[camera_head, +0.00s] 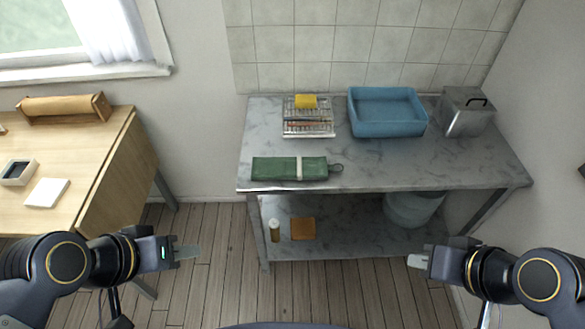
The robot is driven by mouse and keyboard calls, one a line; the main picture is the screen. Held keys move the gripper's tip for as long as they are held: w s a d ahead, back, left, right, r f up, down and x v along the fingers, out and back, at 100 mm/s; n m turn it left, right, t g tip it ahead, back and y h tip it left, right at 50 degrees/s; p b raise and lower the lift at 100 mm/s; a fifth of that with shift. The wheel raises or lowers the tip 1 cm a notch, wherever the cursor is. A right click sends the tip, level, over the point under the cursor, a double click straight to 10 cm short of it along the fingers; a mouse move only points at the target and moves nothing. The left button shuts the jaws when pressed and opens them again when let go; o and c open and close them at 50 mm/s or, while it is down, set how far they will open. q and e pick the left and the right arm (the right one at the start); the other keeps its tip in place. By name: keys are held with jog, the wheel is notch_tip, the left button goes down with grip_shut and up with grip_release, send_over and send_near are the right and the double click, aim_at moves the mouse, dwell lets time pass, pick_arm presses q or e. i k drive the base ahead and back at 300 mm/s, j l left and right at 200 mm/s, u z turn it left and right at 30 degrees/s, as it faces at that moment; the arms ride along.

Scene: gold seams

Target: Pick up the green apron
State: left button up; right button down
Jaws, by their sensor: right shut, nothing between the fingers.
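The green apron (276,169) lies rolled or folded on the front left part of the grey marble-topped table (390,172). A pale band goes around it and a dark loop sticks out at its right end. My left gripper (188,253) is in front of and below the table, to the left of the apron and apart from it. Its fingers show edge-on, so I cannot tell whether it is open. My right gripper (416,261) is shut and empty, in front of the table to the right of the apron.
Behind the apron stand a wire rack (308,122) with a yellow sponge (306,101), a blue basin (388,131) and a metal box (466,116). A lower shelf (345,240) holds a bottle, an orange-brown piece and a large container. A wooden table (105,150) stands left, with floor between.

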aim_at(298, 167)
jog(key=i+l, duration=0.15)
jog(key=l, duration=0.15)
jog(key=i+l+u, duration=0.1)
jog(key=l, duration=0.25)
jog(key=i+l, duration=0.25)
jog(key=i+l+u, duration=0.1)
jog(key=l, duration=0.3)
jog(key=i+l, duration=0.2)
jog(key=l, duration=0.15)
jog(key=u, duration=0.05)
